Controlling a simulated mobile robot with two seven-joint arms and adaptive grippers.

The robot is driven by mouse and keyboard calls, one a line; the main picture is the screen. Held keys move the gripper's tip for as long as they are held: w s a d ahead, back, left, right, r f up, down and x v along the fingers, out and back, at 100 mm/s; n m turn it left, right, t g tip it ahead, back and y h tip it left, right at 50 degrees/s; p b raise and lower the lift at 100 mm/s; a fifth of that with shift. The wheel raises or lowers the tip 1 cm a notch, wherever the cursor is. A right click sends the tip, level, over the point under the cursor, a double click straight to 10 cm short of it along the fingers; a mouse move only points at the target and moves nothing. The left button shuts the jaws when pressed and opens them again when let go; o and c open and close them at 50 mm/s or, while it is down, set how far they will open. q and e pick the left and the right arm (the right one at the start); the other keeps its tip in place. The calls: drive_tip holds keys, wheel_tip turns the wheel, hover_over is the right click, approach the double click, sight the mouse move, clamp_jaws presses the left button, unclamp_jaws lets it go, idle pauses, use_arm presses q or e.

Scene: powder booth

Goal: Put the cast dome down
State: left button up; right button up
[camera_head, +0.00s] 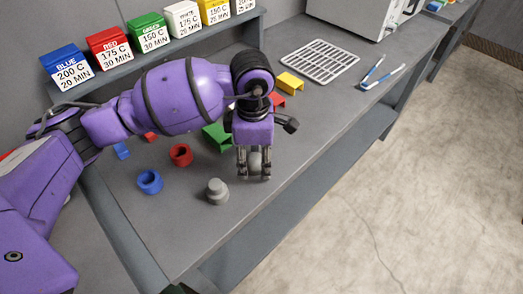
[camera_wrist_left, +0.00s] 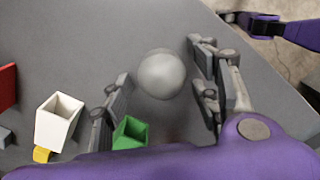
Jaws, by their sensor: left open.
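The cast dome (camera_wrist_left: 161,74) is a smooth grey rounded piece, seen between the fingers of my left gripper (camera_wrist_left: 160,88) in the left wrist view. The fingers are apart, with a gap showing on each side of the dome. In the head view my left gripper (camera_head: 254,174) points down over the bench, and the dome (camera_head: 255,160) shows partly behind its fingers. The dome appears to be at the bench top, but its underside is hidden. At the top right of the wrist view is my other arm's gripper (camera_wrist_left: 228,16), too small to read.
On the bench (camera_head: 180,245) are a grey stepped piece (camera_head: 217,191), a blue ring (camera_head: 149,182), a red ring (camera_head: 181,155) and a green bracket (camera_head: 216,137). A wire rack (camera_head: 320,61) lies farther back. The bench's front edge is close to the gripper's right.

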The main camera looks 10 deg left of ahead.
sight(255, 157)
use_arm(q)
wheel_tip(255, 157, up, 12)
idle(0.5)
idle(0.3)
